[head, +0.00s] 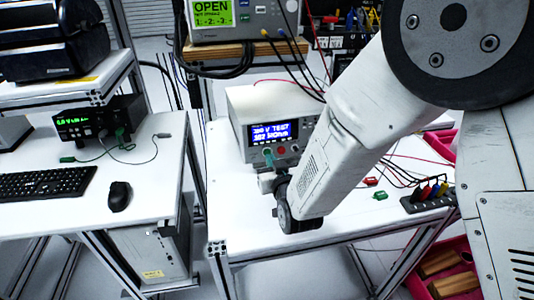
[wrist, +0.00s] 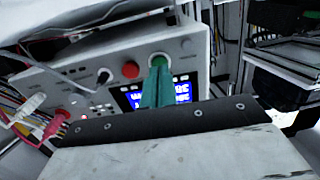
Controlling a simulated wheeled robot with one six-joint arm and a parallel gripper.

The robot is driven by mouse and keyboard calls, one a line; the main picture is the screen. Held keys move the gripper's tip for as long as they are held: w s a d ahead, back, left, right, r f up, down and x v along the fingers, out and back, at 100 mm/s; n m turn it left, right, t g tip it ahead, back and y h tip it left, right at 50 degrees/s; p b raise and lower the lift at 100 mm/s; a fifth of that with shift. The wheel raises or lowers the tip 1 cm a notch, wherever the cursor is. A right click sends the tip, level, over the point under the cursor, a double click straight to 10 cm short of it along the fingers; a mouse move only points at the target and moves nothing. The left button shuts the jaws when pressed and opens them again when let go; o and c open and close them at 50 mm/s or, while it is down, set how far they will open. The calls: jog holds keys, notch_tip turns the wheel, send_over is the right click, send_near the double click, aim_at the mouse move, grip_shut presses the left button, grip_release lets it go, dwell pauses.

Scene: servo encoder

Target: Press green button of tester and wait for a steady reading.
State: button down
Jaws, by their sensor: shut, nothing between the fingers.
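The tester (head: 238,103) is a white box on the white table, with a lit blue screen (head: 272,131) whose white text seems to include "TEST"; the figures are too blurred to read surely. In the wrist view the tester (wrist: 70,82) appears upside down, with a red button (wrist: 131,69) beside the green button (wrist: 158,55). My gripper (wrist: 157,68) has its teal fingers shut together, empty, their tips at the green button. They appear to touch it; how far it is pressed is hidden. In the head view my gripper (head: 268,155) is at the tester's front.
Leads plug into the tester's front near its white and red plugs (wrist: 38,125). A meter reading "OPEN" (head: 213,13) stands on a shelf above. The table's front left (head: 235,215) is clear.

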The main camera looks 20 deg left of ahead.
jog(key=shift+s, duration=0.15)
jog(key=f+v, duration=0.1)
jog(key=v, duration=0.6)
jog(key=shift+r, duration=0.5)
jog(key=shift+s+d, duration=0.1)
jog(key=shift+d, duration=0.1)
jog(key=w+d+r+m+g+h, duration=0.2)
jog(key=w+d+r+g+h, duration=0.25)
jog(key=d, duration=0.65)
jog(key=s+d+r+m+h, duration=0.25)
jog(key=d+r, duration=0.35)
jog(key=d, duration=0.6)
jog(key=s+d+r+m+g+h, duration=0.1)
jog(key=s+d+r+g, duration=0.2)
jog(key=s+d, duration=0.6)
jog(key=s+d+r+m+g+h, duration=0.1)
jog(key=s+d+r+g, duration=0.2)
jog(key=s+d, duration=0.6)
jog(key=s+g, duration=0.1)
jog(key=s, duration=0.5)
jog(key=shift+d+m+g+h, duration=0.25)
jog(key=shift+m+g+h, duration=0.1)
jog(key=shift+h, duration=0.05)
